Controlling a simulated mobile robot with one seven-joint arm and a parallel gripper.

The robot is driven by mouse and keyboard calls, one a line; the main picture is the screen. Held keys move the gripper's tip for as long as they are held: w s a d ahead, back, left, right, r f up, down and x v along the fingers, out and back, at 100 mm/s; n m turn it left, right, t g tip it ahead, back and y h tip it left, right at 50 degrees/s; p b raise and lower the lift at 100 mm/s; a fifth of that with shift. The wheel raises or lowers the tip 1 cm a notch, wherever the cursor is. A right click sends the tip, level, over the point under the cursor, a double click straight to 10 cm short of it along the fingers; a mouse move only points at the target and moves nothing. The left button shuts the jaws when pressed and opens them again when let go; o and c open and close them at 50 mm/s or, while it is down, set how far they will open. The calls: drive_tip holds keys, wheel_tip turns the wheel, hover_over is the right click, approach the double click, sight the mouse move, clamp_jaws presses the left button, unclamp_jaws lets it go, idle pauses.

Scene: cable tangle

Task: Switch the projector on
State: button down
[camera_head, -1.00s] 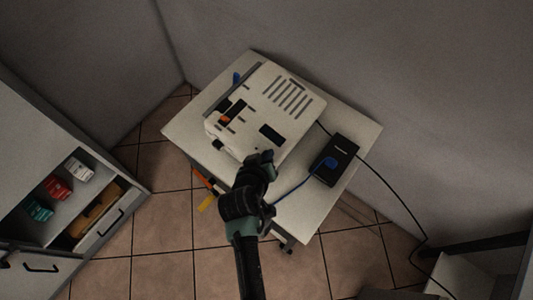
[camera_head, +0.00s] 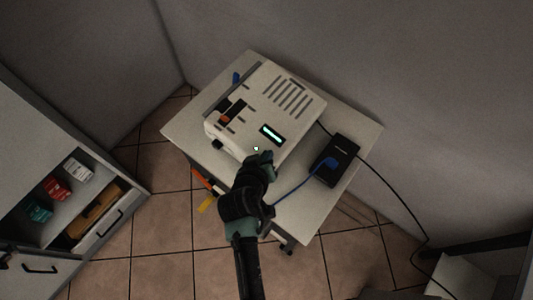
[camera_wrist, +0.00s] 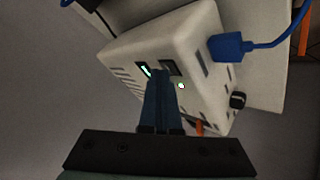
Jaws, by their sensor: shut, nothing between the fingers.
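The projector (camera_head: 250,95) is a cream box with vent slots on a small white table. Its small display (camera_head: 272,135) is lit pale cyan, and a green light (camera_head: 256,149) glows near its front edge. My gripper (camera_head: 265,158) is at that front edge, shut and empty. In the wrist view the closed fingers (camera_wrist: 163,80) point at the projector (camera_wrist: 180,45), by a dark square beside the green light (camera_wrist: 181,85). Whether the fingertips touch it I cannot tell. A blue plug (camera_wrist: 228,46) sits in the projector's side.
A black power box (camera_head: 336,160) with a blue plug lies on the white table (camera_head: 308,222); a black cable runs from it to the floor at right. A shelf unit (camera_head: 60,200) with small boxes stands left. Orange and yellow items are below the table edge.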

drive_tip(key=shift+s+d+r+p, duration=0.1)
drive_tip(key=shift+d+r+p, duration=0.05)
drive_tip(key=shift+r+p, duration=0.55)
drive_tip(key=r+p, duration=0.5)
drive_tip(key=shift+s+d, duration=0.3)
drive_tip(key=shift+d, duration=0.05)
idle(0.6)
